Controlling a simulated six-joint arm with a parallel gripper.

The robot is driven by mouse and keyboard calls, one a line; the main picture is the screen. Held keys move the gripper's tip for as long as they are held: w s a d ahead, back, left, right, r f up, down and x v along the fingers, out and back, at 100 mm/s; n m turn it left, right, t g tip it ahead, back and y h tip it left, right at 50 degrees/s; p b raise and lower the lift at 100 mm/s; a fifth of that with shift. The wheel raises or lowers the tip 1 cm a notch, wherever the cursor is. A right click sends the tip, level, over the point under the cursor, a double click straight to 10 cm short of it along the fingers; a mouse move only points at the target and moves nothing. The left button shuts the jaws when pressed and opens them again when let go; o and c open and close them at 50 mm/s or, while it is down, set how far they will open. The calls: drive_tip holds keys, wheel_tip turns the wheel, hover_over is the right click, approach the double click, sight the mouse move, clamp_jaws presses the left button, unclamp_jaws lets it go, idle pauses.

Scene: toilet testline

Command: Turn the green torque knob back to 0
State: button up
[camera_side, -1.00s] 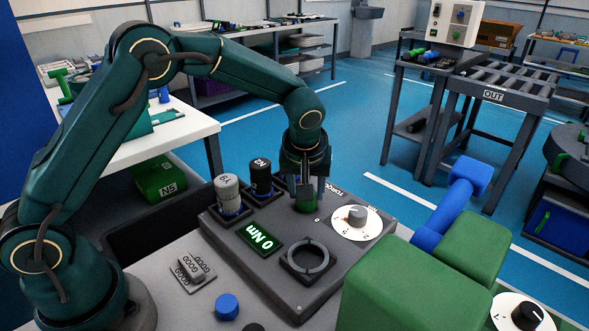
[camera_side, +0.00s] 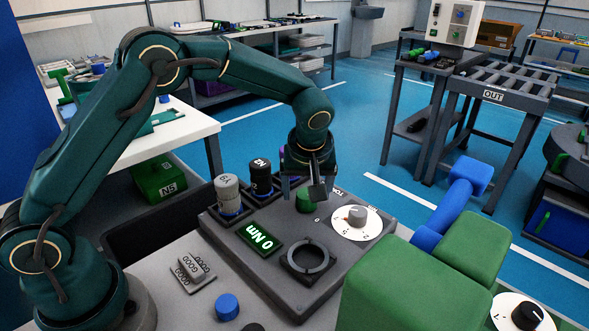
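The green torque knob (camera_side: 304,201) stands upright on the dark grey test panel (camera_side: 345,258), left of a white dial. My gripper (camera_side: 303,193) is above and around the knob's top, with one finger in front and to its right, turned from the camera. The finger gap is partly hidden, and I cannot tell whether the fingers touch the knob. The green display (camera_side: 258,239) on the panel reads 0 Nm.
A white dial with a grey knob (camera_side: 357,222) sits right of the green knob. Grey and black cylinders (camera_side: 228,194) stand in holders at the left. An empty ring fixture (camera_side: 308,257) is in front. A large green and blue object (camera_side: 400,285) fills the right foreground.

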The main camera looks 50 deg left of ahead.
drive_tip(key=shift+v, duration=2.6)
